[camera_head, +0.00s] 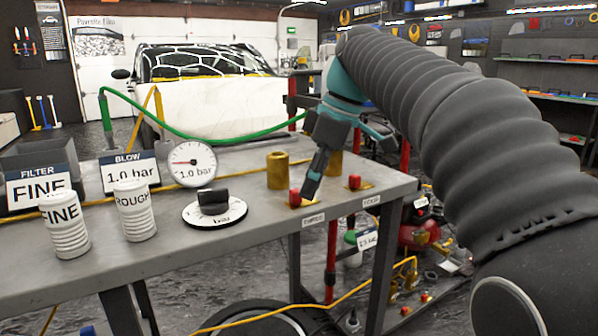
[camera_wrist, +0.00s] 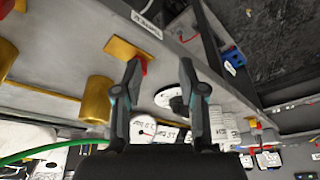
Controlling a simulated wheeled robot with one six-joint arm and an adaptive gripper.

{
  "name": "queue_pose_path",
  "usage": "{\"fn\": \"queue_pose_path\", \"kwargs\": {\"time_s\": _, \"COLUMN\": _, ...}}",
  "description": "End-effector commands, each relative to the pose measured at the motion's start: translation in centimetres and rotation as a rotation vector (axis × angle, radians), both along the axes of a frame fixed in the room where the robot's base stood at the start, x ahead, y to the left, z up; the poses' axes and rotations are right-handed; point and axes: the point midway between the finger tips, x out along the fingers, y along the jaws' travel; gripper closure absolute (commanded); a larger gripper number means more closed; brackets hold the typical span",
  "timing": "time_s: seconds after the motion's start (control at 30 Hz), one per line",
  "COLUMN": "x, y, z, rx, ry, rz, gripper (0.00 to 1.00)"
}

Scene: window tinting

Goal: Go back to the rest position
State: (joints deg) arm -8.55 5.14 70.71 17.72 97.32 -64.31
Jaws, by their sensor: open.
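My gripper (camera_head: 312,180) hangs over the right part of the grey workbench (camera_head: 262,207), pointing down, its fingertips close to a red button (camera_head: 294,197) on a brass plate. I cannot tell whether they touch it. In the wrist view my gripper (camera_wrist: 160,68) has its two fingers apart with nothing between them. The red button (camera_wrist: 144,67) shows there partly behind the left finger. My arm reaches in from the right, bent over the bench. A second red button (camera_head: 354,181) sits further right.
Two brass cylinders, one at the left (camera_head: 278,171) and one partly hidden behind my gripper (camera_head: 335,164), stand on the bench. A black knob on a white dial (camera_head: 214,209), a pressure gauge (camera_head: 192,163), and ROUGH (camera_head: 134,212) and FINE (camera_head: 64,227) canisters are left. A green hose (camera_head: 200,138) crosses behind.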

Motion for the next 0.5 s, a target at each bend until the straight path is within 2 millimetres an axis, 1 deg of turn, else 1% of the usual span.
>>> {"fn": "queue_pose_path", "kwargs": {"time_s": 0.03, "x": -1.3, "y": -0.9, "z": -0.5, "rx": -0.006, "ry": -0.002, "rz": -0.079, "gripper": 0.59}}
{"fn": "queue_pose_path", "kwargs": {"time_s": 0.17, "x": -4.0, "y": -3.2, "z": -2.4, "rx": -0.018, "ry": -0.011, "rz": -0.295, "gripper": 0.59}}
{"fn": "queue_pose_path", "kwargs": {"time_s": 0.27, "x": -6.3, "y": -4.9, "z": -4.4, "rx": -0.02, "ry": -0.023, "rz": -0.458, "gripper": 0.59}}
{"fn": "queue_pose_path", "kwargs": {"time_s": 0.47, "x": -11.2, "y": -8.2, "z": -9.2, "rx": -0.008, "ry": -0.056, "rz": -0.77, "gripper": 0.59}}
{"fn": "queue_pose_path", "kwargs": {"time_s": 0.5, "x": -12.3, "y": -8.8, "z": -10.3, "rx": -0.003, "ry": -0.065, "rz": -0.83, "gripper": 0.59}}
